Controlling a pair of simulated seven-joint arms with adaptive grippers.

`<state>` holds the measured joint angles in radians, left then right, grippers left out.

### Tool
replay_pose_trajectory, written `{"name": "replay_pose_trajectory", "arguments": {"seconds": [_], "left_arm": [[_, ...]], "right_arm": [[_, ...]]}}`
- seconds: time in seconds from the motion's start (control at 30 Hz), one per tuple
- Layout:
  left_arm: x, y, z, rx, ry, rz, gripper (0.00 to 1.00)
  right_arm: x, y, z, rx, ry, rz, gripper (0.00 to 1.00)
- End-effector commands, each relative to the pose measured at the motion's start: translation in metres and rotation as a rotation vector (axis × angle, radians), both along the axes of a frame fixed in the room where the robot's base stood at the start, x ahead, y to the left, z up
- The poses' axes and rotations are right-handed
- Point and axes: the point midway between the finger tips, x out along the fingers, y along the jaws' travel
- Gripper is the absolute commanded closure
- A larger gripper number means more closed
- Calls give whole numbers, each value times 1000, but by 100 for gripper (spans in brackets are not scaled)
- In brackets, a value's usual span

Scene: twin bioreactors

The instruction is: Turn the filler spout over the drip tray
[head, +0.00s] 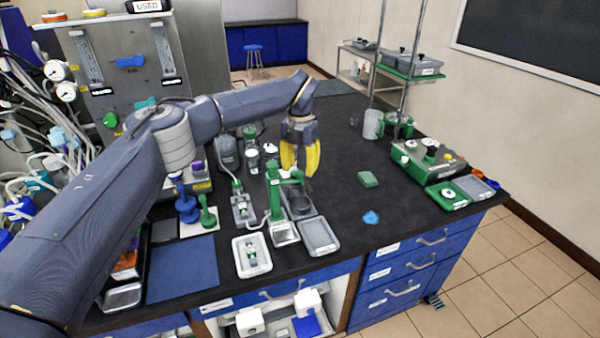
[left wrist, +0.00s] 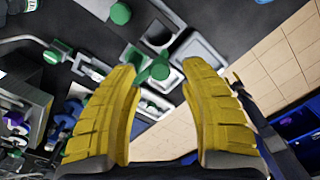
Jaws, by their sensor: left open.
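The green filler (head: 274,192) stands near the front edge of the bench, its green spout arm (head: 291,182) reaching to the right from the top of the post. A small pale tray (head: 285,235) sits at its foot and a flat grey tray (head: 319,236) lies just right of it; I cannot tell which is the drip tray. My left gripper (head: 302,170) has yellow fingers pointing down above and behind the spout arm. In the left wrist view it is open (left wrist: 160,75), with green filler parts (left wrist: 158,70) showing between the fingertips. I cannot tell whether they touch. My right gripper is not in view.
A white tray (head: 252,256) holding a small fitting lies left of the filler. A green block (head: 368,179) and a blue scrap (head: 371,218) lie to the right, with clear black bench around them. A green and grey device (head: 428,161) stands farther right.

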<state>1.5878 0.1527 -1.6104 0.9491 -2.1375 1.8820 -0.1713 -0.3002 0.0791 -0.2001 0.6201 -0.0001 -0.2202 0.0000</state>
Motion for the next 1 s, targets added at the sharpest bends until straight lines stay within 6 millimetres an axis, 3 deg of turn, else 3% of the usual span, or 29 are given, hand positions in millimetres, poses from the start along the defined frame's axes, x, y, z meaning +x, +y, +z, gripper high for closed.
{"name": "replay_pose_trajectory", "arguments": {"seconds": [0.23,0.67,1.0], "left_arm": [[0,0,-19,-1,1,0,56],[0,0,-23,0,0,0,53],[0,0,-23,0,0,0,93]], "right_arm": [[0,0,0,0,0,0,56],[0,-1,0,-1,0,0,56],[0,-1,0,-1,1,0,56]]}}
